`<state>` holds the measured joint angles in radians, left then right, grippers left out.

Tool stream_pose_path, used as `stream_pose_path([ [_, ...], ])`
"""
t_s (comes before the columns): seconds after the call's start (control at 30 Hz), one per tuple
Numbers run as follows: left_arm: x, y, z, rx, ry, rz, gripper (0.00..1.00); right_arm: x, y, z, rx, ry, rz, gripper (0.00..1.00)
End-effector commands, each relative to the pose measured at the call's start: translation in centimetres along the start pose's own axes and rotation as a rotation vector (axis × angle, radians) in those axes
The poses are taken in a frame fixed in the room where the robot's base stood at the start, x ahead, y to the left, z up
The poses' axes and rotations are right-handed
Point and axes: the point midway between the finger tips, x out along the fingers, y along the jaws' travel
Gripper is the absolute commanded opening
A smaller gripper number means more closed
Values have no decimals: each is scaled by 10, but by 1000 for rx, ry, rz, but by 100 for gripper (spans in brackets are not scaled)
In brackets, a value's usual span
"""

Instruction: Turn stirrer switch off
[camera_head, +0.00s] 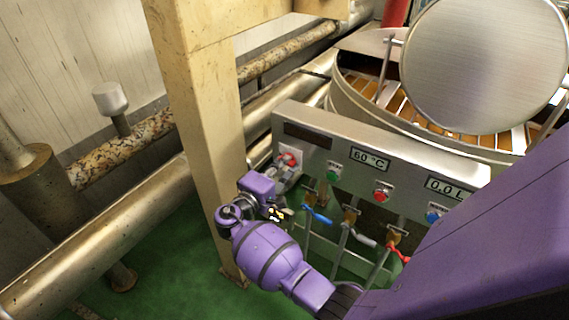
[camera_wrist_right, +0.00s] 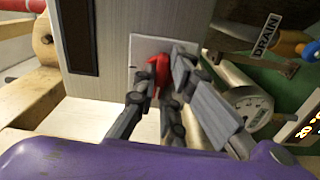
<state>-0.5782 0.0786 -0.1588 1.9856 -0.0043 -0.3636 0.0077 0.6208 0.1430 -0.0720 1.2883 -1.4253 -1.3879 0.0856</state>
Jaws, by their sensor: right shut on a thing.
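The stirrer switch, a red knob (camera_head: 289,159) on a pale plate, sits at the left end of the steel control panel (camera_head: 301,118). My right gripper (camera_head: 284,174) is at this knob, reaching up from below in the head view. In the right wrist view, the grey fingers of my right gripper (camera_wrist_right: 163,84) are closed around the red knob (camera_wrist_right: 157,66), which shows partly between them. The fingers hide part of the knob, so its exact setting cannot be read. My left gripper is not in view.
The panel also carries a green button (camera_head: 332,174), another red knob (camera_head: 381,194) and a blue knob (camera_head: 433,216). Valves with blue (camera_head: 318,216), grey and red handles hang below. A beige post (camera_head: 205,120) stands close left of my right gripper. The kettle (camera_head: 345,92) is behind the panel.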

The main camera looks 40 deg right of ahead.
Motion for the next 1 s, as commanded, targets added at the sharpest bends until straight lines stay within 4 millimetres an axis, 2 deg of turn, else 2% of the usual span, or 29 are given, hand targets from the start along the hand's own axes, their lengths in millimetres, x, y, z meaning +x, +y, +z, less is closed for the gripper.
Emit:
stream_pose_path([
  [0.3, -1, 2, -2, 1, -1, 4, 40, -1, -1, 1, -71, -2, -2, 0],
  [0.7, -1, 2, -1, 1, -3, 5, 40, -1, -2, 1, -78, -2, -2, 0],
  [0.73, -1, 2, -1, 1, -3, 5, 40, -1, -2, 1, -78, -2, -2, 13],
  [0.83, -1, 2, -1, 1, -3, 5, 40, -1, -2, 1, -77, -1, -2, 26],
  [0.87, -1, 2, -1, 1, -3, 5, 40, -1, -2, 1, -77, -1, -2, 29],
  [1.0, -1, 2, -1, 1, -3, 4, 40, 0, -1, 0, -75, -1, -1, 29],
])
